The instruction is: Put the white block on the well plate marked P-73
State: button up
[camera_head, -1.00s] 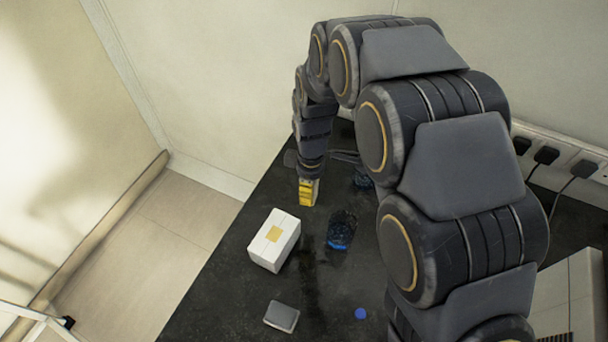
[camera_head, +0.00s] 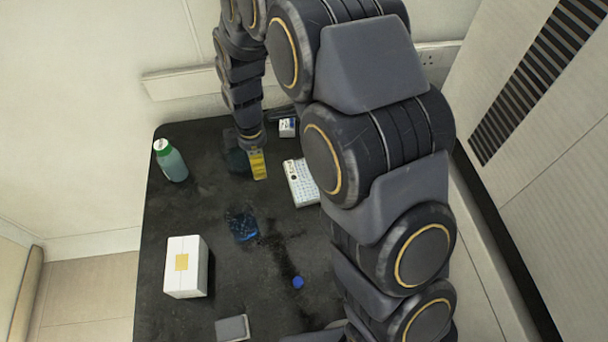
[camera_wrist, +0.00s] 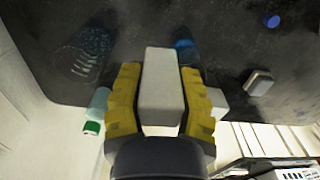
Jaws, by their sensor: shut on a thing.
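My gripper (camera_head: 258,165), with yellow fingers, is over the far part of the black table in the head view. In the wrist view my gripper (camera_wrist: 159,85) is shut on the white block (camera_wrist: 160,72), one finger on each side. The block cannot be made out in the head view. A white well plate (camera_head: 298,184) with a grid of wells and dark marks at its end lies right of my gripper. My arm hides part of it, and its marking is too small to read.
A blue glass vessel (camera_head: 242,226), a blue cap (camera_head: 298,282) and a grey block (camera_head: 232,328) are on the table. A small blue-and-white box (camera_head: 287,127) is behind the plate.

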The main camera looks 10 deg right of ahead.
send_over(306, 177)
jog(key=shift+m, duration=0.4)
notch_tip(306, 177, down, 10)
jog(key=shift+f, duration=0.1)
jog(key=o, duration=0.8)
jog(key=shift+f, duration=0.1)
jog(key=shift+o, duration=0.2)
